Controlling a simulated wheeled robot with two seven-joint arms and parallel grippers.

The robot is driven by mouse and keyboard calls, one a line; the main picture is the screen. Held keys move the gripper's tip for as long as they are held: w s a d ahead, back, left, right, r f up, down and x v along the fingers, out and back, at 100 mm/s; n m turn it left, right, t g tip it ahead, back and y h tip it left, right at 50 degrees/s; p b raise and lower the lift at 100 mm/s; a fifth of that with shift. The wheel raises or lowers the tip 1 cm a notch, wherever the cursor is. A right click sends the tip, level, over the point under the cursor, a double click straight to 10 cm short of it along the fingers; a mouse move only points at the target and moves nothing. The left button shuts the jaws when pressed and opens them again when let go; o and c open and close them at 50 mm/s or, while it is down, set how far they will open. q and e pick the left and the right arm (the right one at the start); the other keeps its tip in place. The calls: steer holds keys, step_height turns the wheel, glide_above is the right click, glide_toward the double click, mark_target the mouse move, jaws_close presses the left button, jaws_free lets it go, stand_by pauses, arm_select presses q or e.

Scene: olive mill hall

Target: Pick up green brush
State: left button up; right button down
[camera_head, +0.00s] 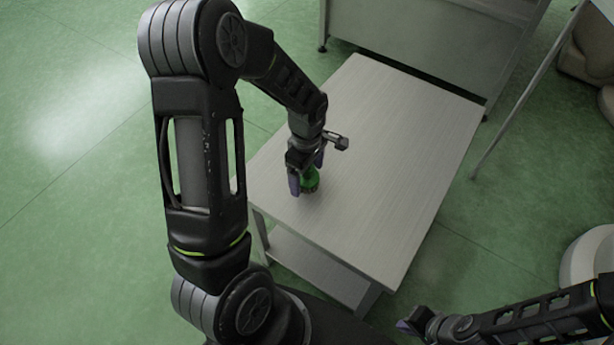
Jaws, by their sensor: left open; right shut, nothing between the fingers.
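The green brush (311,181) stands on the light grey table (385,150), near its left edge. Only its round green part and a darker base show; the gripper hides the rest. My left gripper (306,180) points down over the brush, with its purple-tipped fingers open on either side of it. I cannot tell whether the fingers touch it. My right gripper (404,325) is shut and empty, low in the picture, off the table's near right corner.
The table top is otherwise bare, with a lower shelf (305,265) beneath. A grey metal cabinet (420,40) stands behind the table. A thin metal leg (525,95) and a pale round object (590,260) are at the right. The green floor at the left is clear.

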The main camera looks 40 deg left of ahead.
stand_by(0.6)
arm_select(q)
steer(key=c, duration=1.6)
step_height(320, 180, up, 10)
steer(key=shift+p, duration=0.55)
steer(key=o, duration=0.9)
steer(key=c, duration=0.6)
